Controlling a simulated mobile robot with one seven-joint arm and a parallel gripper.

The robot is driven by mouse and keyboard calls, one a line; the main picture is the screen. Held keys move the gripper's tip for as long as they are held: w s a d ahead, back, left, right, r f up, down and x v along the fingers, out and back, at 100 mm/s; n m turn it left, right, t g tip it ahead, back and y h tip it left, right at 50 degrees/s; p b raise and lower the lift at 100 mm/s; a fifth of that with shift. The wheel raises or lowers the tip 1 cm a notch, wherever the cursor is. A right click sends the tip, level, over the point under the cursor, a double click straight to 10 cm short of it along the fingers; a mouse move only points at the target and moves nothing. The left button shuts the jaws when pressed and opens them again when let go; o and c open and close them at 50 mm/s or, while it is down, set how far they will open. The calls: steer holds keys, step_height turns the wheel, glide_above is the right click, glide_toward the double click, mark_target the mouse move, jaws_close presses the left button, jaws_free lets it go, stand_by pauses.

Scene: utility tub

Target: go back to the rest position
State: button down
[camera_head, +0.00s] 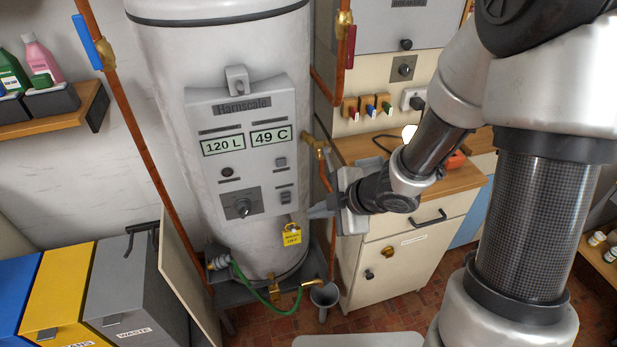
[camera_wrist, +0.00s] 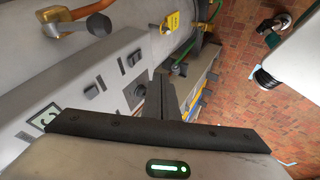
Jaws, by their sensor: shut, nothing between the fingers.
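My gripper (camera_head: 314,211) is in front of the right side of the white water tank (camera_head: 165,110), beside the tank's grey control panel (camera_head: 205,180). Its fingers point left in the head view. In the wrist view the two dark fingers (camera_wrist: 160,82) are together, with nothing between them. The panel's black knob (camera_head: 241,206) and its switches are left of the fingers in the head view, and I cannot tell the exact gap. A yellow tag (camera_head: 292,236) hangs just below the fingers.
A wooden-topped cabinet (camera_head: 400,255) stands right of the tank, behind my gripper. Copper pipes (camera_head: 135,130) run beside the tank. Bins (camera_head: 130,275) stand at the left. Brick floor shows at the lower right.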

steer(key=d+r+m+t+h+p, duration=0.25)
steer(key=d+r+m+h, duration=0.65)
steer(key=d+r, duration=0.65)
steer(key=s+a+r+m+g+y, duration=0.1)
steer(key=s+a+r+m, duration=0.1)
steer(key=s+r+m, duration=0.3)
steer(key=s+a+r+m+g+y, duration=0.1)
steer(key=s+r+m, duration=0.4)
steer(key=s, duration=0.6)
steer(key=shift+s+a+r+m+y+p, duration=0.2)
steer(key=shift+s+a+m+y+p, duration=0.2)
steer(key=shift+a+m, duration=0.3)
